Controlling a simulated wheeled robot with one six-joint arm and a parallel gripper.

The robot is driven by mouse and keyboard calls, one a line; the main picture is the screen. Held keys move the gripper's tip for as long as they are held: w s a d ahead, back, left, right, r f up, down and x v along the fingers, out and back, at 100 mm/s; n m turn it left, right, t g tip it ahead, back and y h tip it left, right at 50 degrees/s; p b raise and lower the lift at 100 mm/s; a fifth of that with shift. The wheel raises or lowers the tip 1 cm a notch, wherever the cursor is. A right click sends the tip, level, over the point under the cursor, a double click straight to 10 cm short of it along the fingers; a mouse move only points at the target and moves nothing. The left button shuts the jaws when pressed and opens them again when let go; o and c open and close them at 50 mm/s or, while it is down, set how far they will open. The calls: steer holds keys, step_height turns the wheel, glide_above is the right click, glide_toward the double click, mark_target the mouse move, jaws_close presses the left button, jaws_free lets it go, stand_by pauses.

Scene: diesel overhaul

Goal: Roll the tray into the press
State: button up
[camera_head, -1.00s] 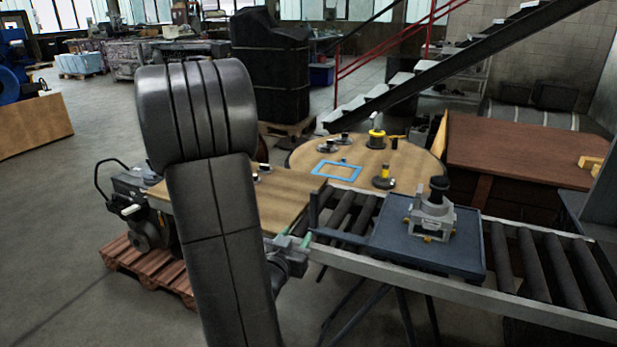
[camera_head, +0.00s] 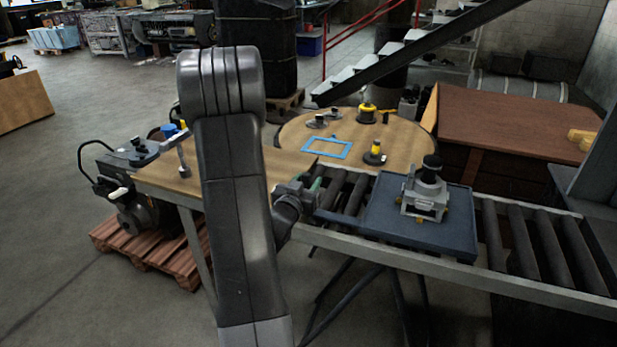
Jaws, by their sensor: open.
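The dark blue-grey tray (camera_head: 388,222) lies flat on the roller conveyor (camera_head: 515,255). A grey metal fixture (camera_head: 425,192) with a black cylinder on top stands upright on the tray. A dark bar (camera_head: 340,219) runs from the tray's left side toward my gripper. My gripper (camera_head: 316,186), with green on its fingers, is at the conveyor's left end, left of the tray. It is open; I cannot tell whether it touches the bar. A dark grey structure (camera_head: 598,150) at the right edge may be the press; most of it is out of view.
My arm hides part of the wooden table (camera_head: 165,178) at left. A round table (camera_head: 405,140) behind the conveyor holds a blue frame (camera_head: 326,147) and several small parts. A brown bench (camera_head: 510,135) stands behind right. The rollers right of the tray are clear.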

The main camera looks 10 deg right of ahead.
steer(key=shift+w+d, duration=0.45)
steer(key=shift+w, duration=0.15)
jaws_close()
